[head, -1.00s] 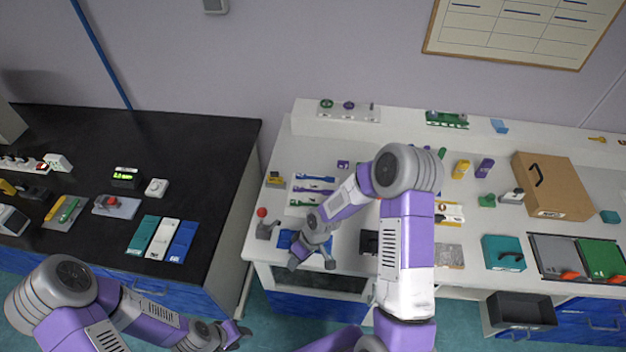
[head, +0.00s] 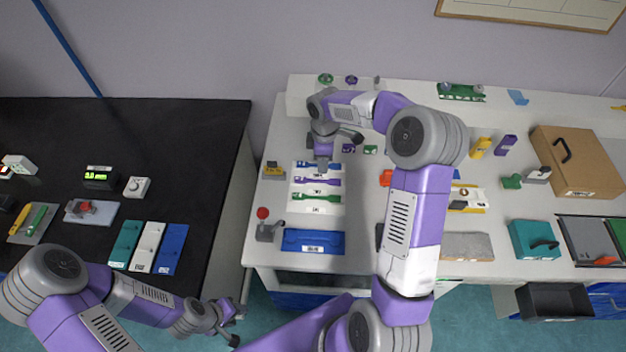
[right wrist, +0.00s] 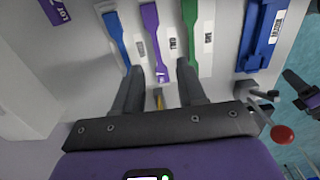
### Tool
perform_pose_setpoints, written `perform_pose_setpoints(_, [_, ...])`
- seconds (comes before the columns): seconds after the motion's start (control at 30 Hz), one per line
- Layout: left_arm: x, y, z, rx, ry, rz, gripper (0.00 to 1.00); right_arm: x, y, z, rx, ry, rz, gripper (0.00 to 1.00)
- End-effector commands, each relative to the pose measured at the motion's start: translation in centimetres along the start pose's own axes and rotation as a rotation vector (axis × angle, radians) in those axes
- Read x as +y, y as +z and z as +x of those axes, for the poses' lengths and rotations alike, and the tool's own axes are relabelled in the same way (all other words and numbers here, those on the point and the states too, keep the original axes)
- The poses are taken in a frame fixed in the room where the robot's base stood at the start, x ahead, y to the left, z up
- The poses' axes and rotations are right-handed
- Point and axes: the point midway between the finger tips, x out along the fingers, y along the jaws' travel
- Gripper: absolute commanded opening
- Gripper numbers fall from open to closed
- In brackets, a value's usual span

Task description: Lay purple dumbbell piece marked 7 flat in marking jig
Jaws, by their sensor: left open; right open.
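A purple dumbbell piece (head: 322,182) lies on a white card between a blue and a green piece; I cannot read a 7 on it. My right gripper (head: 323,163) is open above these pieces. In the right wrist view the purple piece (right wrist: 151,38) lies ahead of and between the open fingers (right wrist: 158,78), with nothing gripped. A blue block with a white label (head: 313,241), seemingly the marking jig, lies at the bench's front edge; it also shows in the right wrist view (right wrist: 263,35). My left gripper (head: 228,322) is open and empty, low by the black bench.
The green dumbbell piece (head: 316,197) lies just in front of the purple one. A red-knobbed lever device (head: 265,226) stands left of the blue block. A yellow-and-dark item (head: 273,171) sits left of the cards. My right arm hides part of the bench.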

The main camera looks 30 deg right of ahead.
Motion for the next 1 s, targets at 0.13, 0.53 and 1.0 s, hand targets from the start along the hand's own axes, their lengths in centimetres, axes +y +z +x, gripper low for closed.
perform_pose_setpoints(0.13, [-0.6,-0.2,1.7,0.002,0.0,0.0,0.43,0.0,-0.1,1.9,0.0,-0.001,-0.001,0.4])
perform_pose_setpoints(0.53, [-0.8,-0.2,2.1,0.002,0.0,0.0,0.43,-0.2,-0.4,5.4,0.001,-0.003,-0.001,0.4])
perform_pose_setpoints(1.0, [-1.0,-0.2,2.6,0.002,0.0,0.0,0.43,-0.2,-0.8,9.3,0.001,0.0,0.001,0.4])
